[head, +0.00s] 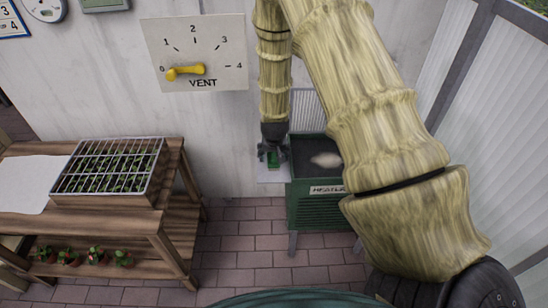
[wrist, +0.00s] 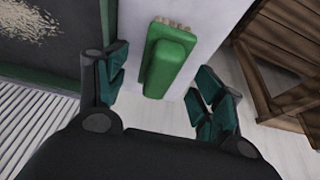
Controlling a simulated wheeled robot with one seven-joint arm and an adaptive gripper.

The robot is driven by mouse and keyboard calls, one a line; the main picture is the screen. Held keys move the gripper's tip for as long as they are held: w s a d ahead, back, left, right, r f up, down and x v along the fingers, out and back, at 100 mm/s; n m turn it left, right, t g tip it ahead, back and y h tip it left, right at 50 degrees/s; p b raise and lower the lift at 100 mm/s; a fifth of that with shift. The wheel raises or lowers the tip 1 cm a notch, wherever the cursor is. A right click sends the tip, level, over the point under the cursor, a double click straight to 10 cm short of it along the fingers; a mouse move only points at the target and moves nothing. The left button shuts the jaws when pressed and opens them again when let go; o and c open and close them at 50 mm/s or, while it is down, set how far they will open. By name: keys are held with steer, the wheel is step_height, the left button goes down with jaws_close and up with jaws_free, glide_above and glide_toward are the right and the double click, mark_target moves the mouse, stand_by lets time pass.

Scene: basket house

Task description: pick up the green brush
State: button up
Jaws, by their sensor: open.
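The green brush (wrist: 168,62) lies on a narrow white surface (wrist: 205,25) in the wrist view, with tan bristles showing at its far end. In the head view only a small green patch of the brush (head: 273,159) shows below my gripper (head: 273,154). My gripper is open and points down over the brush. In the wrist view its two dark teal fingers (wrist: 160,78) stand on either side of the brush, with a gap on each side. I cannot tell how far above the brush the fingertips are.
A green heater (head: 318,210) with a dark top and a pale heap stands right beside the white surface. A wooden bench (head: 90,211) with a caged seedling tray (head: 108,170) stands left. The wall bears a vent dial (head: 215,50). Brick floor (head: 240,240) is clear between them.

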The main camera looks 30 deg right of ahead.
steer(key=shift+x, duration=1.2)
steer(key=shift+c, duration=0.4)
steer(key=c, duration=1.1)
steer(key=shift+o, duration=0.2)
steer(key=shift+r, duration=0.85)
step_height(320, 180, up, 2)
steer(key=shift+r+b, duration=0.1)
steer(key=shift+b, duration=0.4)
steer(key=s+a+r+b, duration=0.1)
steer(key=s+a+b, duration=0.1)
steer(key=s+a, duration=0.8)
steer(key=shift+a+b, duration=0.4)
steer(key=shift+a, duration=0.75)
steer(key=shift+s+r, duration=0.1)
steer(key=shift+s, duration=0.05)
